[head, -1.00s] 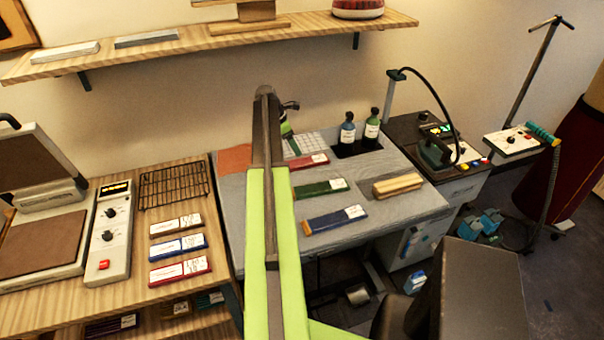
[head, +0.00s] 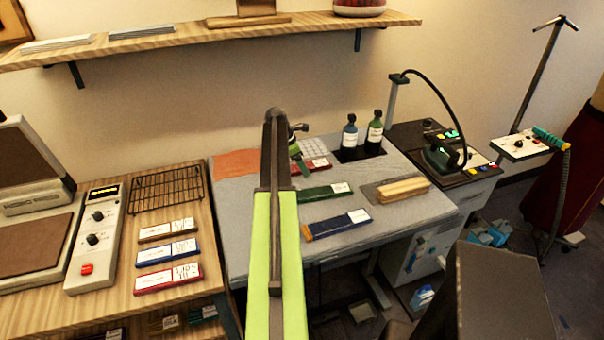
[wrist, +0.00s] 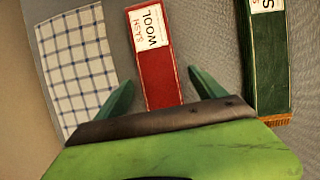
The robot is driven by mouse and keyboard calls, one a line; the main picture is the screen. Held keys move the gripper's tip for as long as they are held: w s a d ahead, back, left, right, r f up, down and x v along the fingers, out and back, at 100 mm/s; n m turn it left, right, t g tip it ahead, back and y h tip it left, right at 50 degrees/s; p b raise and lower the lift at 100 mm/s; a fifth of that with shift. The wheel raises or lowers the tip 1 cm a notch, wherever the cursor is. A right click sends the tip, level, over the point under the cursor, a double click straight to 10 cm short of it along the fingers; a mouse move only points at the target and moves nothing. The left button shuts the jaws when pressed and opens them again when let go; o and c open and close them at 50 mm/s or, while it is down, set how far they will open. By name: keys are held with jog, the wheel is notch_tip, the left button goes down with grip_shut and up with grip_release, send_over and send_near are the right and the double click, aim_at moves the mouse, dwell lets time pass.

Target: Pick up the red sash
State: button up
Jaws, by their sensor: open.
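The red sash (wrist: 160,62) is a flat folded strip with a white label reading "SASH WOOL" in the wrist view. It lies on the grey table, and in the head view the red sash (head: 317,164) is partly hidden behind my arm and gripper. My gripper (wrist: 160,80) is open, its two green fingers on either side of the sash's near part in the wrist view. The jaws are empty; I cannot tell the height left above the sash.
A green sash (head: 322,192) and a dark blue one (head: 337,224) lie nearer on the table. A checked cloth (wrist: 75,65) is beside the red sash. Two bottles (head: 349,137) stand behind, and a wooden block (head: 403,188) is at right. Another red strip (head: 168,278) lies on the wooden bench.

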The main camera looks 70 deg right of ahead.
jog(key=c, duration=1.5)
